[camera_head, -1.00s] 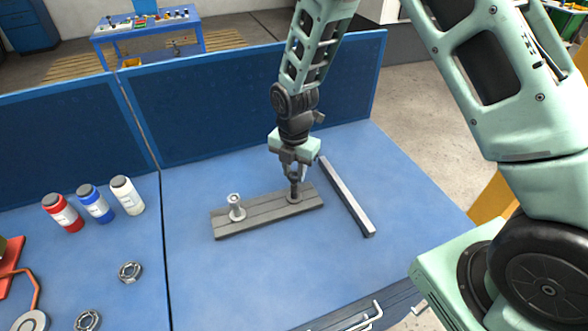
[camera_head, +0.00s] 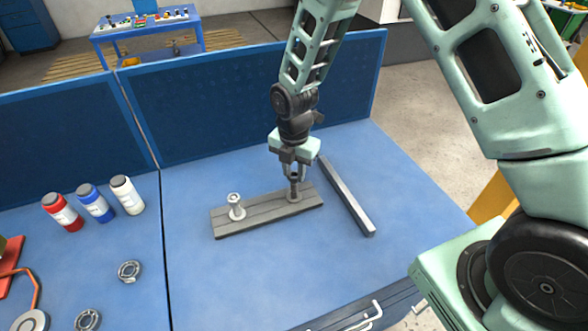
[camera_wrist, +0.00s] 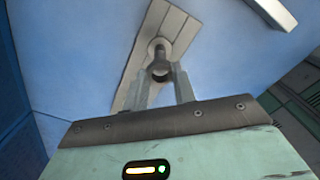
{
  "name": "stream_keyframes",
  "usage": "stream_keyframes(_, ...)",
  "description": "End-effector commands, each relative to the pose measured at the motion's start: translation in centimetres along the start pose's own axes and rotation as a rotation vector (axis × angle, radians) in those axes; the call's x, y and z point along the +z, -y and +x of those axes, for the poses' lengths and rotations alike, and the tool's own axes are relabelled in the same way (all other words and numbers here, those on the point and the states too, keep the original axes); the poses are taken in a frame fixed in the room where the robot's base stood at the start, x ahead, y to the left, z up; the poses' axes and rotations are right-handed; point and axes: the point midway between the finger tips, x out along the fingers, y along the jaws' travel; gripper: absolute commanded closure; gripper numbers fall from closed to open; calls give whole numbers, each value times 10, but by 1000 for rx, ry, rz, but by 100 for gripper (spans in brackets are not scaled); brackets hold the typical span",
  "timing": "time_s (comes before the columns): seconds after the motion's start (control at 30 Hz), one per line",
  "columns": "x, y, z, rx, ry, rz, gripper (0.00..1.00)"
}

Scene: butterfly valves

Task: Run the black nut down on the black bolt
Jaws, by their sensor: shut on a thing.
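The black bolt (camera_head: 294,190) stands upright near the right end of a grey grooved plate (camera_head: 262,213). It also shows in the wrist view (camera_wrist: 160,57), rising from a round seat. My gripper (camera_head: 294,175) points down over its top. In the wrist view, the two fingertips (camera_wrist: 163,80) stand on either side of the dark upper end. The gripper is shut on the black nut there; the fingers and the viewing angle partly hide the nut, and its thread depth cannot be told.
A lighter bolt with a nut (camera_head: 236,207) stands on the plate's left end. A grey bar (camera_head: 347,198) lies to the right. Red, blue and white bottles (camera_head: 95,204) and metal rings (camera_head: 129,271) are at left. A blue panel (camera_head: 250,100) closes the back.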

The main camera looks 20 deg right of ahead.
Motion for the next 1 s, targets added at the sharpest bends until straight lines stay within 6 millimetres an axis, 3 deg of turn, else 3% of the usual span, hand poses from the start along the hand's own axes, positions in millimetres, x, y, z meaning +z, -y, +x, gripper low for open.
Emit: stream_keyframes(1.0, 0, 0, 8, 0, 0, 0, 97)
